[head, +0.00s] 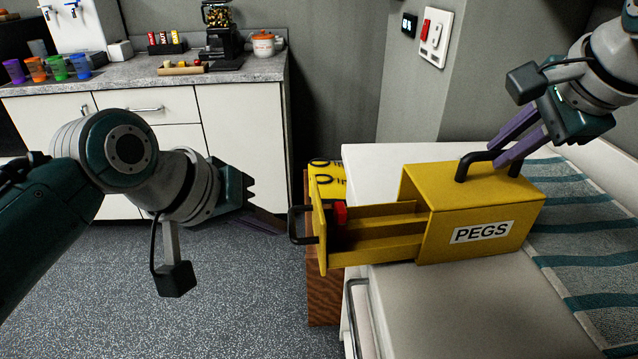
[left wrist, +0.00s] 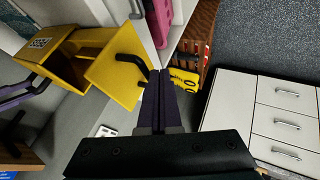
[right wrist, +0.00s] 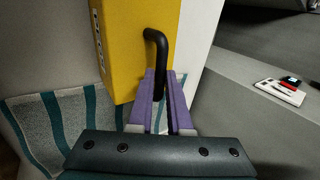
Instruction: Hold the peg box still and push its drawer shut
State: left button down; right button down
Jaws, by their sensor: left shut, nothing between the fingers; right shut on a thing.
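The yellow peg box (head: 425,225), labelled PEGS, lies on a white worktop with a black handle (head: 480,163) on its top. Its yellow drawer (head: 385,249) is pulled far out to the left. A red piece (head: 341,213) lies inside the drawer. My right gripper (head: 497,152) is shut on the box's top handle, which shows between the fingers in the right wrist view (right wrist: 155,45). My left gripper (head: 284,230) is shut and empty, its tips close to the black drawer handle (head: 296,224). I cannot tell whether they touch it.
The white worktop (head: 440,310) carries a striped grey and teal towel (head: 585,250) at right. A wooden crate (head: 324,290) with a yellow item (head: 327,175) stands beside it. A counter (head: 240,72) with cups and a grinder is behind. Floor between is clear.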

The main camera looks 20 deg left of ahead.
aim_at(340, 221)
pick_arm(q)
jog(key=w+d, duration=0.2)
jog(key=d, duration=0.1)
jog(key=w+d, duration=0.2)
jog(key=d, duration=0.2)
jog(key=w+d, duration=0.2)
jog(key=d, duration=0.2)
jog(key=shift+d+r, duration=0.1)
jog(key=shift+d, duration=0.1)
jog(key=shift+w+d, duration=0.1)
jog(key=shift+d, duration=0.25)
pick_arm(e)
jog(key=shift+a, duration=0.1)
pick_arm(q)
jog(key=s+a, duration=0.1)
jog(key=a, duration=0.1)
jog(key=s+a, duration=0.1)
jog(key=a, duration=0.1)
jog(key=shift+s, duration=0.15)
jog(key=v, duration=0.9)
jog(key=shift+s, duration=0.15)
pick_arm(e)
jog(key=c, duration=0.8)
grip_release()
jog(key=shift+o, duration=0.2)
jog(key=shift+r, duration=0.1)
